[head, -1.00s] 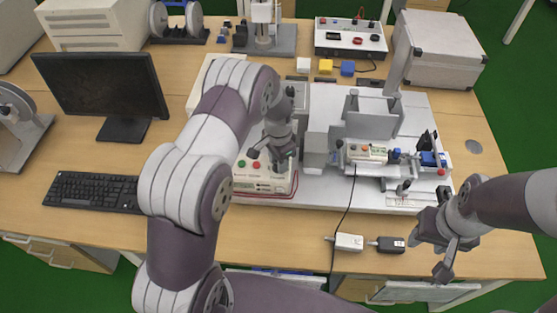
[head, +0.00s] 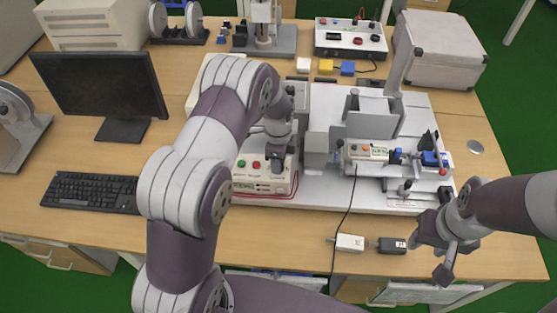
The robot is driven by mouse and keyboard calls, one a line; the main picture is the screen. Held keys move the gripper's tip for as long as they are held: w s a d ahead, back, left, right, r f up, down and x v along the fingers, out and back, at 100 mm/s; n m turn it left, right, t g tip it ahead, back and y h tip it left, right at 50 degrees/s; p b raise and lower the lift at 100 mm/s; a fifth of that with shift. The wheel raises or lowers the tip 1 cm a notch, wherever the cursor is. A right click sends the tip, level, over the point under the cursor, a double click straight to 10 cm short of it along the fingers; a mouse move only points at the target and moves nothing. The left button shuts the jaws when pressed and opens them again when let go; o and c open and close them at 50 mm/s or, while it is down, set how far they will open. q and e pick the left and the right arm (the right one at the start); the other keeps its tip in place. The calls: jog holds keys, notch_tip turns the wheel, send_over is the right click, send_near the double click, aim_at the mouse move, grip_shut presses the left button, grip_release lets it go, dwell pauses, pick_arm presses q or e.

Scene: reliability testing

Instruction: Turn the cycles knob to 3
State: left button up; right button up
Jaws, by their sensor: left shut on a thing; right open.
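A cream control box (head: 264,188) with a green and a red button on its top stands on the white plate, left of the middle. My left gripper (head: 277,165) points down over the right part of this box, just right of the red button. Its fingers look closed on a small knob there, which they hide, so its setting cannot be read. My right gripper (head: 440,250) hangs open and empty over the front right of the table.
A white test rig (head: 372,128) stands right of the box, with a small cream panel (head: 368,153) at its front. A black cable runs down the table front past two small connectors (head: 350,243). A monitor (head: 105,88) and keyboard (head: 92,192) are at the left.

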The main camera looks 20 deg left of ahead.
pick_arm(q)
jog(key=shift+w+r+m, duration=0.1)
jog(key=shift+r+m, duration=0.05)
jog(key=shift+m, duration=0.45)
jog(key=o, duration=1)
notch_tip(320, 180, up, 13)
jog(key=shift+f+b, duration=0.2)
jog(key=shift+b, duration=1)
